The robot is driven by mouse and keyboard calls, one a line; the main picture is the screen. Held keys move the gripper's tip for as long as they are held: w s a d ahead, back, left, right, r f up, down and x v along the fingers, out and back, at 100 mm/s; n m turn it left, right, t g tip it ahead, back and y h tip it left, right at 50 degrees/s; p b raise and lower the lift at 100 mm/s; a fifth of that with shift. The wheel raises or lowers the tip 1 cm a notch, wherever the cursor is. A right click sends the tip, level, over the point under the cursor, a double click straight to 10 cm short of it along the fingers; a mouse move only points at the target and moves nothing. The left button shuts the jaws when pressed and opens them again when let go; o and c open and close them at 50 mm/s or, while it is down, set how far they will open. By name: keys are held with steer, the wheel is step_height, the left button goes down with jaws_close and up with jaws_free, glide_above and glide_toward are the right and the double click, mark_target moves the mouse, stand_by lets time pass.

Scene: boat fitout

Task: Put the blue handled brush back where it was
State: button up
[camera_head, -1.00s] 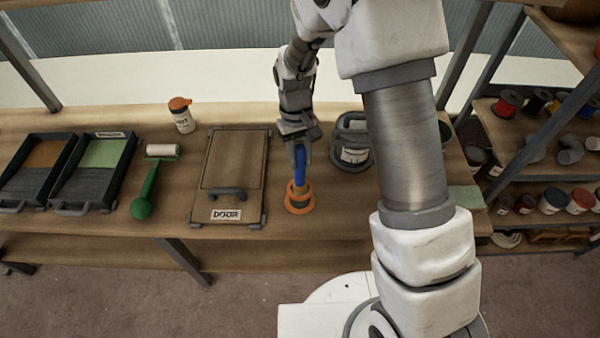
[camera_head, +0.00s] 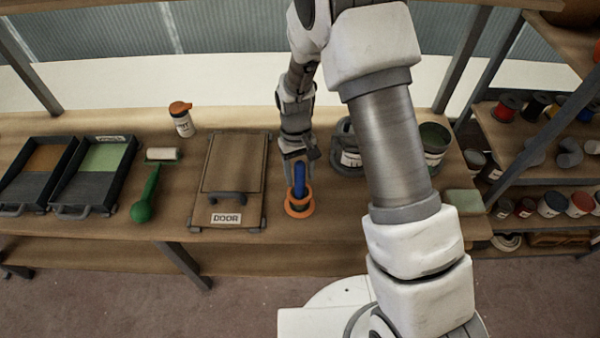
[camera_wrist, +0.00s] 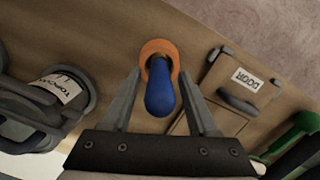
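The blue handled brush (camera_head: 300,176) stands about upright, its lower end inside an orange ring-shaped holder (camera_head: 300,207) on the bench. Its bristles are hidden. In the wrist view the blue handle (camera_wrist: 160,95) points toward the camera, and the orange ring (camera_wrist: 158,46) shows around its far end. My gripper (camera_wrist: 160,72) is open, with one finger on each side of the handle and a visible gap to both. In the head view my gripper (camera_head: 296,160) is just above and around the handle's top.
A board labelled DOOR (camera_head: 233,178) lies left of the holder. A dark labelled container (camera_head: 346,150) stands close on the right, with an open can (camera_head: 433,145) beyond. A green roller (camera_head: 150,185), two paint trays (camera_head: 97,170) and an orange-capped bottle (camera_head: 182,120) are farther left.

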step_height(320, 180, up, 12)
steer(key=w, duration=0.2)
steer(key=s+d+r+m+t, duration=0.1)
steer(key=s+d+r+t, duration=0.2)
steer(key=r, duration=0.4)
steer(key=s+d+r+m, duration=0.1)
steer(key=s+d+r, duration=0.25)
steer(key=r, duration=0.35)
steer(key=s+d+r+m+t, duration=0.1)
steer(key=s+d+r+t, duration=0.1)
steer(key=s, duration=0.5)
steer(key=s+d+r+t, duration=0.2)
steer(key=s+d+r, duration=0.1)
steer(key=s, duration=0.4)
steer(key=shift+d+r+m+y, duration=0.3)
steer(key=shift+d+r+m, duration=0.05)
steer(key=shift+d+m, duration=0.1)
steer(key=shift+d, duration=0.15)
